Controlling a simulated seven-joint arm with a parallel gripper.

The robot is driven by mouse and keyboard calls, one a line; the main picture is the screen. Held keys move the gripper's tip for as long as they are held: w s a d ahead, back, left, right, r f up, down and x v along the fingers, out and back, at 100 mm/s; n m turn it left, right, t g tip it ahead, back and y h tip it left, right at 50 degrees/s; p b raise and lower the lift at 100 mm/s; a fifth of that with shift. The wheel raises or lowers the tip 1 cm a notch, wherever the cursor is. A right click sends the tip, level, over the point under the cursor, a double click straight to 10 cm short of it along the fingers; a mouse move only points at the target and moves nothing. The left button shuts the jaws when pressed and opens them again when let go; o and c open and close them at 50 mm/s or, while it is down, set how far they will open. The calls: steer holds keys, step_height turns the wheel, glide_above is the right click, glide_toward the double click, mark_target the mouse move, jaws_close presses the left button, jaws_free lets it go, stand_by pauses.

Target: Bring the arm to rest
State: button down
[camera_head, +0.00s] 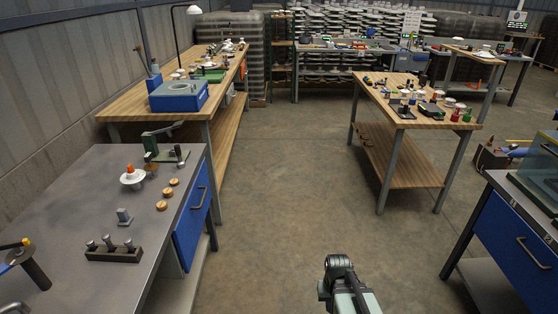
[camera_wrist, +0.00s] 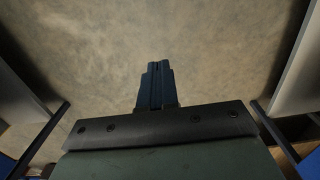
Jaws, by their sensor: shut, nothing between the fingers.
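My gripper (camera_wrist: 157,68) shows in the wrist view, its two dark blue fingers together, shut and empty. It hangs over bare concrete floor (camera_wrist: 90,60), touching nothing. In the head view part of my arm (camera_head: 345,285) shows at the bottom, over the aisle between the benches. My gripper cannot be made out in the head view.
A grey metal bench (camera_head: 80,210) with small parts stands at the left. A blue-drawered bench (camera_head: 510,225) is at the right. Wooden benches stand farther back at left (camera_head: 135,113) and right (camera_head: 370,78). The concrete aisle (camera_head: 280,170) between them is clear.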

steer(key=s+f+g, duration=0.3)
steer(key=s+f, duration=0.6)
steer(key=s, duration=0.5)
steer(key=s+f+g, duration=0.3)
steer(key=s+f, duration=0.6)
steer(key=s, duration=0.5)
steer(key=shift+f, duration=0.15)
